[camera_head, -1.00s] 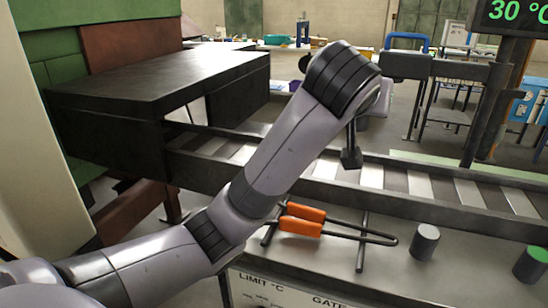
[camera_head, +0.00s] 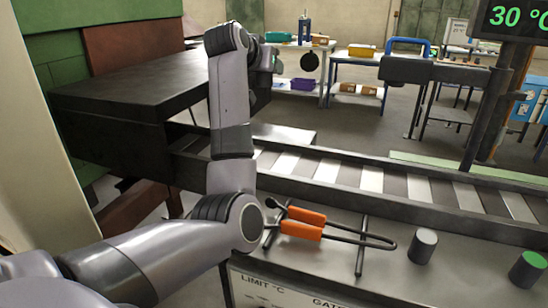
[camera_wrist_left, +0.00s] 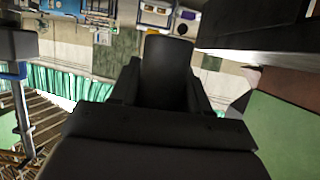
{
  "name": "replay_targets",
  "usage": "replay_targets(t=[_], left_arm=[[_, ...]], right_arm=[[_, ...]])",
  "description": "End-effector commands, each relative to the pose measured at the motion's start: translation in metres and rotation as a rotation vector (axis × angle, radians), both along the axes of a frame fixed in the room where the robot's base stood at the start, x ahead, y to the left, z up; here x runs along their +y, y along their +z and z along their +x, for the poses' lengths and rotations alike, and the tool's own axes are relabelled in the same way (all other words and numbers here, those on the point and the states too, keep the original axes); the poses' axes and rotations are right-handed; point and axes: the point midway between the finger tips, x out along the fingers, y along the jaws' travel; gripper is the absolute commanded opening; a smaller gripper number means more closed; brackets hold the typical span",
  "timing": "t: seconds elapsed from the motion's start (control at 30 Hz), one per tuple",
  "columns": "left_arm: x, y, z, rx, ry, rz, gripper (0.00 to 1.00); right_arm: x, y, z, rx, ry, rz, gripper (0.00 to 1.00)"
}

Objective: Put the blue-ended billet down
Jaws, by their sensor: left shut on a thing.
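In the left wrist view, my left gripper (camera_wrist_left: 166,90) is shut on a dark cylindrical billet (camera_wrist_left: 167,62), with a finger on each side of it. The billet sticks out beyond the fingers. No blue end shows, so its end colour cannot be told. In the head view, my left arm rises at the left, in front of the conveyor and the dark furnace box. The gripper and the billet are mostly hidden behind the arm there. My right gripper is not in view.
The roller conveyor (camera_head: 420,183) runs from the dark furnace box (camera_head: 110,130) to the right. On the front bench lie orange-handled tongs (camera_head: 302,230). A grey cylinder (camera_head: 422,247) and a green-topped cylinder (camera_head: 527,270) stand to their right. A temperature display (camera_head: 513,15) hangs top right.

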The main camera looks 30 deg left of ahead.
Motion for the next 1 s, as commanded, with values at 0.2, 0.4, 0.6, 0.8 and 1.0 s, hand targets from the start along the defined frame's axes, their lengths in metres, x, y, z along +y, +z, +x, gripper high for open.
replay_targets(t=[0.2,0.4,0.6,0.8,1.0], left_arm=[[0.000,-0.039,0.000,-0.002,-0.001,-0.001,0.00],[0.000,-0.087,-0.001,-0.002,0.000,0.000,0.00],[0.000,-0.130,0.000,-0.003,-0.001,-0.001,0.00],[0.001,-0.150,0.000,-0.007,0.000,0.002,0.00],[0.000,-0.171,0.000,-0.003,-0.001,0.000,0.00]], right_arm=[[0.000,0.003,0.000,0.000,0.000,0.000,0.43],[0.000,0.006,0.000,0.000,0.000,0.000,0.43],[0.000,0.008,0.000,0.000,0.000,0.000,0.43],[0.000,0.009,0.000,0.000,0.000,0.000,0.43],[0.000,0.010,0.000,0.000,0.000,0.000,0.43]])
